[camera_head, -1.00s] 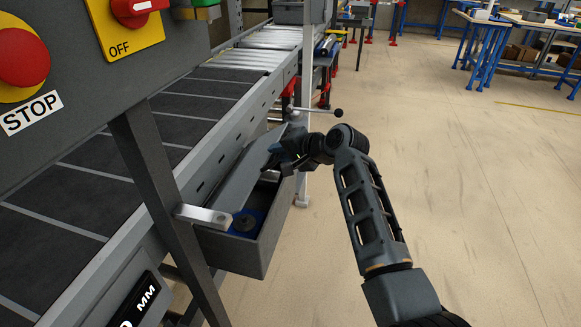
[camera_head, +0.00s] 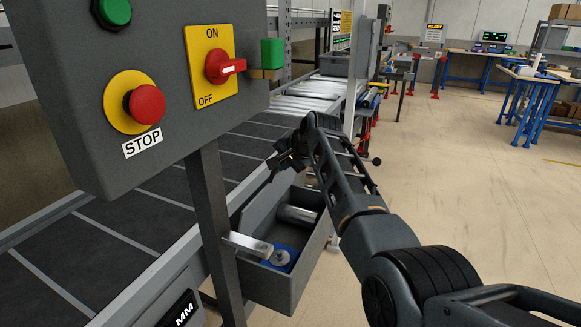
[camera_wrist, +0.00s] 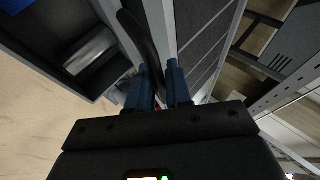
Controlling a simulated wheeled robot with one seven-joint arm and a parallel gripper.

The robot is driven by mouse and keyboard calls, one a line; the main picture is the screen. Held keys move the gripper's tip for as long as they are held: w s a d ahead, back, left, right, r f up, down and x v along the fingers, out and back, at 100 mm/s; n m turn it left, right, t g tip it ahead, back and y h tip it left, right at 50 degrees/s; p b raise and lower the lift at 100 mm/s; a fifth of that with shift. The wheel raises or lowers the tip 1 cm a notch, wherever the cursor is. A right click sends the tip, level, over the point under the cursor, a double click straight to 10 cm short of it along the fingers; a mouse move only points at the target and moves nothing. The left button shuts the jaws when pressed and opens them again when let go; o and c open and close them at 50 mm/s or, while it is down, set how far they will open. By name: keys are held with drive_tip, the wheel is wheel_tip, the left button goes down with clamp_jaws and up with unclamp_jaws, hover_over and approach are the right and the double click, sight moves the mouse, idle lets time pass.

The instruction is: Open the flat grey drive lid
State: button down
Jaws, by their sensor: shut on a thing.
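The flat grey drive lid (camera_head: 262,207) stands raised along the conveyor side of the grey drive box (camera_head: 282,287). The box is open at the top. A metal cylinder (camera_head: 298,214) and a blue part with a round metal hub (camera_head: 281,258) show inside it. My gripper (camera_head: 287,163) is at the lid's upper edge, partly hidden by my arm. The cylinder also shows there (camera_wrist: 90,50), to the left of the fingers.
A control box with a red stop button (camera_head: 148,104) and a red on/off switch (camera_head: 224,67) stands at the left on a dark post (camera_head: 212,215). The conveyor belt (camera_head: 120,225) runs behind the lid. The floor at the right (camera_head: 460,190) is clear.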

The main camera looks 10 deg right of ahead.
drive_tip(key=shift+w+a, duration=0.15)
drive_tip(key=shift+a, duration=0.1)
drive_tip(key=c, duration=1.1)
unclamp_jaws()
drive_tip(key=shift+v, duration=3.95)
drive_tip(key=shift+w, duration=0.1)
